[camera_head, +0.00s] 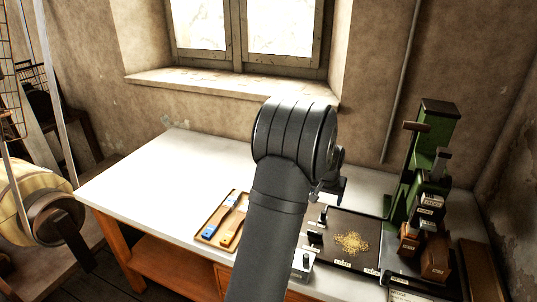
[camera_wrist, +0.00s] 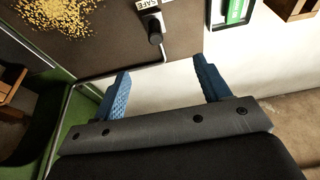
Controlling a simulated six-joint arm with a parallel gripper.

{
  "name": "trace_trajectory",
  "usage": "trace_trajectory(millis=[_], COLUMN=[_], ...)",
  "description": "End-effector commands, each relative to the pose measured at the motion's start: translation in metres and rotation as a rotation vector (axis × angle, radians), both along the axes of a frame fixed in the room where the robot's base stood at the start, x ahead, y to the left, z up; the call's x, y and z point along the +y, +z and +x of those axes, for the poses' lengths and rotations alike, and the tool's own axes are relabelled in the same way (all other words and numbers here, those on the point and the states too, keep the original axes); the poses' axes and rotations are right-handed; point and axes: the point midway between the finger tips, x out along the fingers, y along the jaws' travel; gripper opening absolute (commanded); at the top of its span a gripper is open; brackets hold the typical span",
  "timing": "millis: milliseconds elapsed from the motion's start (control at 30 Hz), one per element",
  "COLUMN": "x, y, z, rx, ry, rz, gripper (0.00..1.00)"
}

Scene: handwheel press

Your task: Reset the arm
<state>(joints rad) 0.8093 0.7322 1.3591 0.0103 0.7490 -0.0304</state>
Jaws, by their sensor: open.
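My gripper (camera_wrist: 162,76) is open in the wrist view, its two blue fingers apart with nothing between them. They show over white tabletop, just beside the edge of a dark board. In the head view my own arm rises through the middle, and its upper joint hides part of the table; the fingers cannot be made out there. The green press (camera_head: 430,150) stands at the right of the table with a brown handle at its top. Part of its green base (camera_wrist: 75,125) shows at the left of the wrist view.
The dark board (camera_head: 335,222) carries a golden granule pile (camera_head: 352,244). A black knob (camera_wrist: 155,38) beside a SAFE label stands at its edge. A tray (camera_head: 208,234) holds blue and orange-handled tools. Brown blocks (camera_head: 436,258) crowd the right. The table's left (camera_head: 150,190) is clear.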

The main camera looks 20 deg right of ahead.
Motion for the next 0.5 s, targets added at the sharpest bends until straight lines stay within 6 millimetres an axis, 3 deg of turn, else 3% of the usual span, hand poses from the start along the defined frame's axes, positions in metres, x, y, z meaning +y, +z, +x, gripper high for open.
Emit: trace_trajectory(millis=[400,500], x=[0.001,0.005], y=[-0.068,-0.075], z=[-0.001,0.004], rx=[0.003,0.001], ry=[0.000,0.002], rz=[0.003,0.002], gripper=[0.69,0.69])
